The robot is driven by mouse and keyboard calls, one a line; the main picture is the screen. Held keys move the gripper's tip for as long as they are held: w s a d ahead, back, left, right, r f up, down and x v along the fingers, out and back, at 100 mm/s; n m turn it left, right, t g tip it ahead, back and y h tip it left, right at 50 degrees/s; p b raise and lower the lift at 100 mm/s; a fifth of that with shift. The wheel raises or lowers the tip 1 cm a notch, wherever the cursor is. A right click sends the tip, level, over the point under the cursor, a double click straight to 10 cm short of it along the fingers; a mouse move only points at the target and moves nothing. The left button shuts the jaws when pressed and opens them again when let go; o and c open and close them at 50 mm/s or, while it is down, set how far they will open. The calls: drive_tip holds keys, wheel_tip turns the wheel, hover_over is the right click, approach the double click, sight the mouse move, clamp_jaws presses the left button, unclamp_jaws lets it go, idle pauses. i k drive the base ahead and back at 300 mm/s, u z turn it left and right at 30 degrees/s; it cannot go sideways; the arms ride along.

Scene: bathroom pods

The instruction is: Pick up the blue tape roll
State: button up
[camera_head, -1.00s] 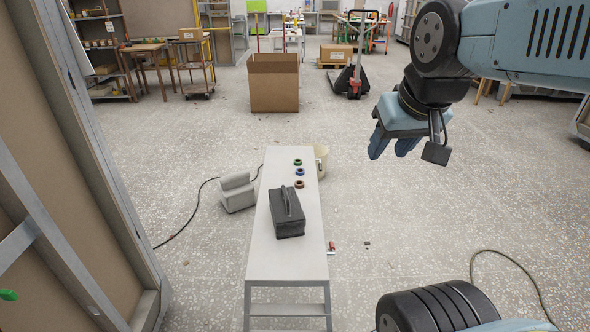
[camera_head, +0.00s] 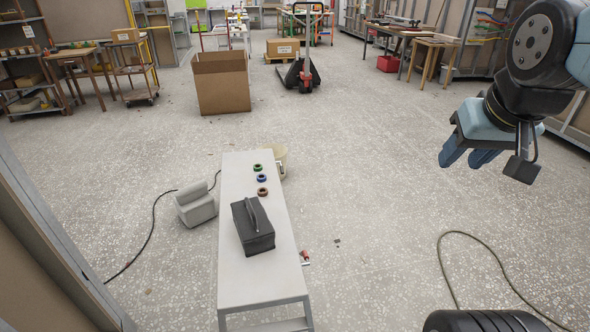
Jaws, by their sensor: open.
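The blue tape roll (camera_head: 261,178) lies flat on a narrow light-grey bench (camera_head: 262,284), in a short row between a green roll (camera_head: 257,168) behind it and a brown roll (camera_head: 262,192) in front. My gripper (camera_head: 469,158) is up at the right, pointing down, well apart from the bench and the rolls.
A dark handled case (camera_head: 253,228) stands on the bench in front of the rolls. A light bucket (camera_head: 280,157) is beside the bench's far right side. A grey box-like object (camera_head: 196,206) with a cable is on the floor at left. Open floor lies right of the bench.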

sight(261, 175)
drive_tip(key=z, duration=0.8)
drive_tip(key=i, duration=3.7)
drive_tip(key=u, duration=1.6)
drive_tip(key=i, duration=0.2)
drive_tip(key=u, duration=2.3)
